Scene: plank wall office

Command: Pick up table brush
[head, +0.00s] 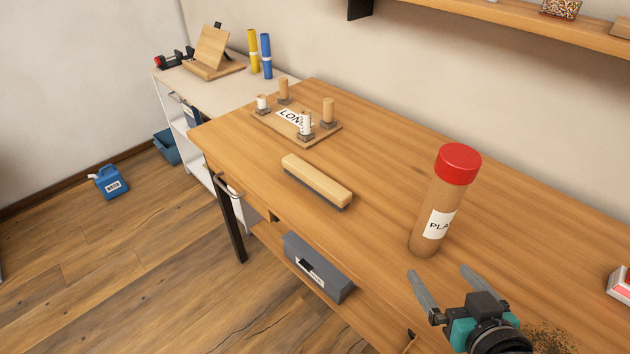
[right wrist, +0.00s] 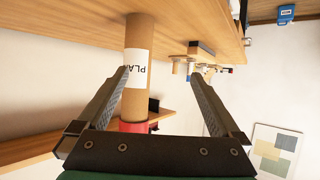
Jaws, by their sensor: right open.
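The table brush (head: 316,181) is a long light-wood block with dark bristles beneath. It lies bristles down near the table's front edge, in the middle of the head view. It appears small in the right wrist view (right wrist: 202,48), where the scene is upside down. My right gripper (head: 440,273) is open and empty at the lower right of the head view, clear of the brush. Its two fingers also show in the right wrist view (right wrist: 160,75), with nothing held between them. My left gripper is in neither view.
A tall cardboard tube with a red cap (head: 446,200) stands just beyond my right gripper, to the right of the brush. A board with several pegs (head: 295,125) lies behind the brush. A grey drawer box (head: 318,267) sits below the front edge. Dark crumbs (head: 550,337) lie lower right.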

